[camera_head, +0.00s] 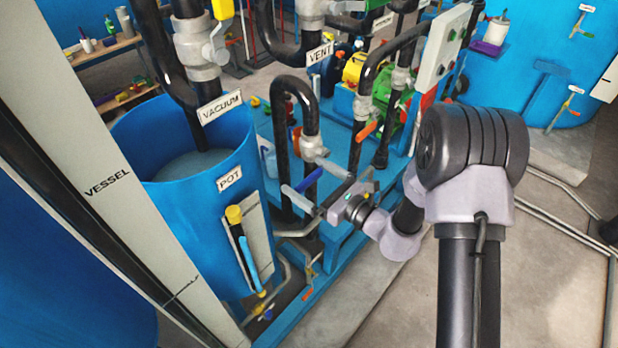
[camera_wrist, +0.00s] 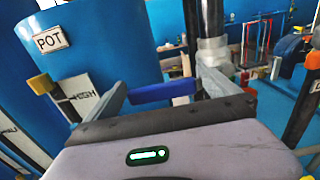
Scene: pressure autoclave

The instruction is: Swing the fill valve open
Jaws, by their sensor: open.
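A blue lever handle (camera_head: 309,180) sits at the pipework just right of the blue pot (camera_head: 225,215). No fill label is readable, so I cannot confirm that it belongs to the fill valve. My gripper (camera_head: 300,173) is open, with one grey finger on each side of the blue handle. In the wrist view the blue handle (camera_wrist: 163,91) lies crosswise between the two fingers of my gripper (camera_wrist: 161,80). Its ends look close to the fingers, but I cannot tell whether they touch. The valve body under the handle is mostly hidden by my gripper.
A black looped pipe (camera_head: 298,90) rises just behind the gripper, with a grey valve (camera_head: 314,148) on it. An orange handle (camera_head: 366,131) is farther right. A level gauge with a yellow top (camera_head: 234,215) stands on the pot's front. Bare floor (camera_head: 345,300) lies in front.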

